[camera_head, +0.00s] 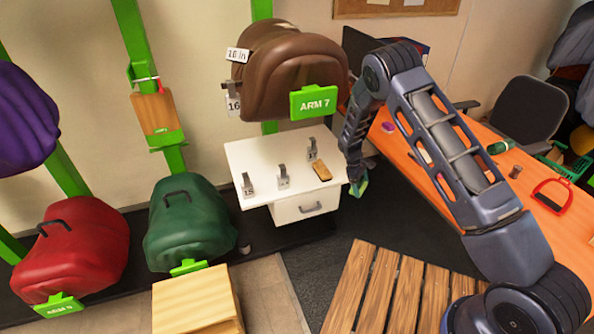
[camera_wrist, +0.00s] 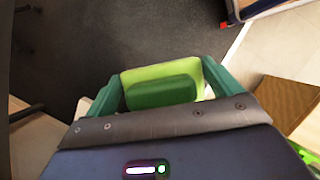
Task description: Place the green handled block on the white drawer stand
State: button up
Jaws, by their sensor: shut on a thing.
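The green handled block (camera_wrist: 162,94) is between the two teal fingers of my gripper (camera_wrist: 163,82) in the wrist view, with a lighter green part around its darker middle. My gripper (camera_head: 356,183) is shut on it. In the head view the block (camera_head: 361,188) is small and partly hidden by the fingers. It hangs just right of the white drawer stand (camera_head: 258,156), near the stand's right edge and apart from its top as far as I can tell. The stand has one drawer with a grey handle.
On the stand are several small grey numbered holders (camera_head: 283,178) and a brown brush-like block (camera_head: 322,172). A brown saddle (camera_head: 285,70) hangs above it on a rack. An orange desk (camera_head: 450,185) lies to the right. A slatted wooden pallet (camera_head: 380,285) is below.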

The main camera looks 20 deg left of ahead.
jog(key=s+a+f+n+t, duration=0.1)
jog(key=s+a+f+n, duration=0.15)
jog(key=s, duration=0.35)
jog(key=n+t+y, duration=0.1)
jog(key=n+t, duration=0.2)
jog(key=n, duration=0.5)
send_over(307, 182)
jog(key=s, duration=0.1)
jog(key=shift+s+a+f, duration=0.15)
jog(key=shift+a+f, duration=0.3)
jog(key=shift+f, duration=0.25)
jog(key=shift+a+f, duration=0.1)
jog(key=shift+f, duration=1.4)
jog(key=o, duration=0.7)
jog(key=shift+f, duration=0.15)
jog(key=shift+o, duration=0.2)
